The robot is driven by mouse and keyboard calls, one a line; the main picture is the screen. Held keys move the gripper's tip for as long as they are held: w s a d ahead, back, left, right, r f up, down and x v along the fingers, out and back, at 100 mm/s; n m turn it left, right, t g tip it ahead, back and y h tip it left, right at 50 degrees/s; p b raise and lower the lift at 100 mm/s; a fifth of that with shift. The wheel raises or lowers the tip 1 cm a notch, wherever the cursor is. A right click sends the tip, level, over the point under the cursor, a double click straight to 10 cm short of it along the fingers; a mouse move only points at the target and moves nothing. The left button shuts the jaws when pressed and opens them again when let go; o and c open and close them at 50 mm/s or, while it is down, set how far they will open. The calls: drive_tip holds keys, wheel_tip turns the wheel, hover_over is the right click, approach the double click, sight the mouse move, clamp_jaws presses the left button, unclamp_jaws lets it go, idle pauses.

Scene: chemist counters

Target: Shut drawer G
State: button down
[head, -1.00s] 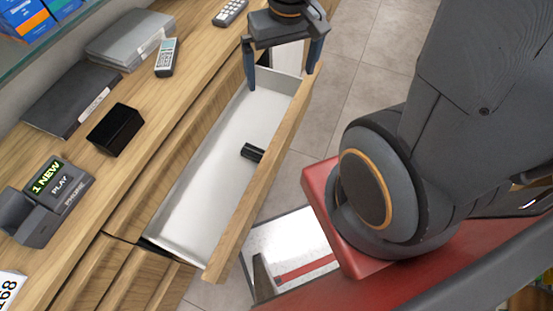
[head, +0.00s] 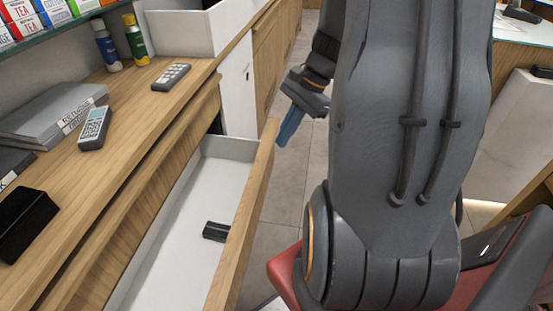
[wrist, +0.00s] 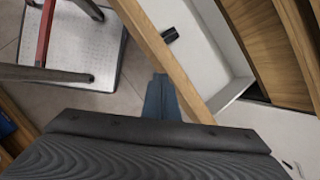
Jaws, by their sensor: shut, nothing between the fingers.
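The open drawer (head: 181,228) juts out from the wooden counter, with a white inside and a wooden front panel (head: 243,226). A small black object (head: 216,231) lies on the drawer floor. No letter shows on the drawer, so I cannot confirm that it is G. My gripper (head: 285,137) is shut and empty, just outside the drawer front near its far end. In the wrist view my gripper (wrist: 161,98) points down beside the front panel (wrist: 165,62) on its outer side. I cannot tell whether the fingers touch the panel.
The counter top holds a black box (head: 22,222), a grey phone handset (head: 94,128), a remote (head: 171,77), grey binders (head: 52,117) and two bottles (head: 121,42). Bare tiled floor (head: 306,165) lies beyond the drawer front. A white box (head: 189,30) stands farther back.

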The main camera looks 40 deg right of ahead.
drive_tip(key=w+d+f+m+t+y+b, duration=0.1)
drive_tip(key=d+f+m+t+b, duration=0.3)
drive_tip(key=d, duration=0.3)
drive_tip(key=w+d+f+m+t+y+b, duration=0.1)
drive_tip(key=w+d+f+m+b, duration=0.2)
drive_tip(key=d+m, duration=0.35)
drive_tip(key=b+x, duration=0.1)
drive_tip(key=x, duration=1.1)
drive_tip(key=shift+w+a+r+n+b, duration=0.25)
drive_tip(key=shift+a+n+b, duration=0.1)
drive_tip(key=shift+a+n, duration=0.1)
